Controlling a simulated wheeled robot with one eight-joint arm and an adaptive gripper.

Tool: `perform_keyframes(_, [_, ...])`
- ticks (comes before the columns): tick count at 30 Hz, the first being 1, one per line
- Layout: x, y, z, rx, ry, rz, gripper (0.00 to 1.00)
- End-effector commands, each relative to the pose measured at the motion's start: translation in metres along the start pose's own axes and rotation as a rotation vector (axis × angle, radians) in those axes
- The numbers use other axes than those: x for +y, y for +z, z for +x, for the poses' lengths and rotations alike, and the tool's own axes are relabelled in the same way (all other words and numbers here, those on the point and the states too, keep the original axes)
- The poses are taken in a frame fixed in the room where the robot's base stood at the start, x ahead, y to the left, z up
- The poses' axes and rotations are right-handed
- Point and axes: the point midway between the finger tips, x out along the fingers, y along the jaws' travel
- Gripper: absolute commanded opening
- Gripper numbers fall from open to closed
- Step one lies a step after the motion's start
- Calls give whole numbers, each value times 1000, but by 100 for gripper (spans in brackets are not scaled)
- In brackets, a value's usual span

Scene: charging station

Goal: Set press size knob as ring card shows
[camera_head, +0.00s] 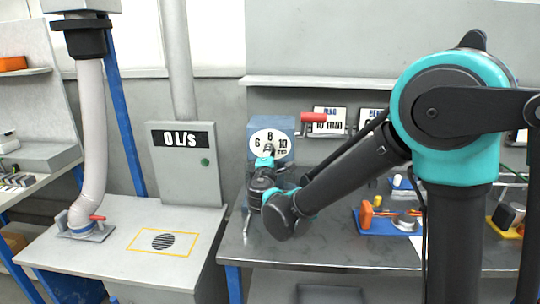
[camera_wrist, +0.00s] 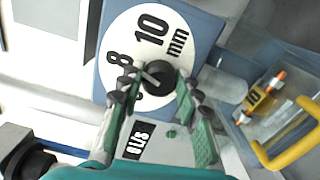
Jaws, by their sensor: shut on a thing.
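The press (camera_head: 283,127) is a blue box with a white dial (camera_head: 257,135) marked 6, 8 and 10 mm. The dial fills the top of the wrist view (camera_wrist: 172,58). Its round black size knob (camera_wrist: 160,76) has a pale pointer line, which appears to point toward the 8. My gripper (camera_wrist: 157,88) has its green-padded fingers on either side of the knob, shut on it. In the head view my gripper (camera_head: 265,161) covers the lower dial. The ring card (camera_head: 335,118) stands right of the press and reads 10 mm, partly hidden by a red handle.
A second card (camera_head: 371,117), partly hidden by my arm, stands right of the ring card. A red handle (camera_head: 313,117) juts out beside the press. A blue tray with orange parts (camera_head: 366,217) lies on the grey bench. A grey box (camera_head: 184,180) showing 0 L/s stands left.

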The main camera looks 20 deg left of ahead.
Motion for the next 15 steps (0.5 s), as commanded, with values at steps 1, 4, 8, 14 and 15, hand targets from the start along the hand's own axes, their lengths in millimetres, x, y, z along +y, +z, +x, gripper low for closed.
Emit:
perform_keyframes(1, [-1,0,0,0,-1,42,4])
perform_keyframes(4, [-1,0,0,0,-1,137,4])
perform_keyframes(8, [-2,0,0,-1,-1,261,4])
perform_keyframes(14, [-2,0,-1,-1,-1,440,4])
perform_keyframes(15, [-3,0,-1,-1,-1,472,4])
